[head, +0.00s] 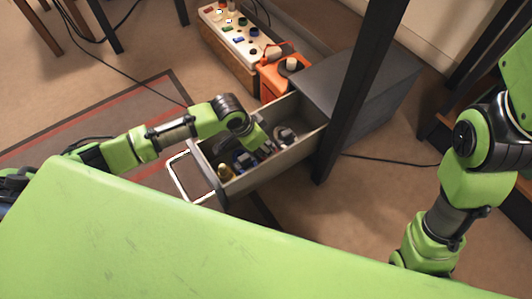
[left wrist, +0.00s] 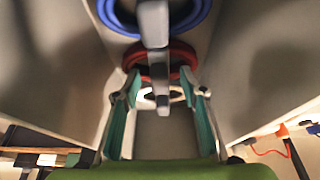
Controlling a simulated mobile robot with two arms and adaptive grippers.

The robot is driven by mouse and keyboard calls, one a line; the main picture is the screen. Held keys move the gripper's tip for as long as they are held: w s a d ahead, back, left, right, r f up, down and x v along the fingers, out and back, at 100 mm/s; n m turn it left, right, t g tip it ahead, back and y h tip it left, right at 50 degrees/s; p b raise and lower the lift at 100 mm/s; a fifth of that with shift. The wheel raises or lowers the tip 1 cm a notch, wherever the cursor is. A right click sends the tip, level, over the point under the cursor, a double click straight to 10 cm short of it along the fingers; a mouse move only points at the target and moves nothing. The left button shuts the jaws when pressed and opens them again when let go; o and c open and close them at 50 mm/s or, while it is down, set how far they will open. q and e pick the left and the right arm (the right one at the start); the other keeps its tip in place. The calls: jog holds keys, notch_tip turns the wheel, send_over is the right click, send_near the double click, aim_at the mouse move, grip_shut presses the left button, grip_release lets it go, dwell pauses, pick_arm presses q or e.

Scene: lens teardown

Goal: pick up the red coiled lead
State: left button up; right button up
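The red coiled lead (left wrist: 178,57) shows in the left wrist view as a red ring just beyond my left fingertips, partly hidden by a grey upright piece in front of it. My left gripper (left wrist: 160,85) is open, its two teal-lined fingers apart on either side of the ring's near part. I cannot tell whether they touch it. In the head view my left gripper (head: 266,147) reaches down into the open drawer (head: 268,177); the red lead cannot be made out there. My right arm is at the right, its gripper out of view.
A blue ring-shaped coil (left wrist: 120,18) lies beyond the red one. The drawer also holds a brass-coloured piece (head: 224,172) and several dark items. Drawer walls are close on both sides. A dark post (head: 352,100) stands beside the grey cabinet (head: 385,95); an orange device (head: 272,80) stands behind.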

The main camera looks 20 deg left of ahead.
pick_arm(q)
grip_shut()
jog(key=shift+r, duration=0.1)
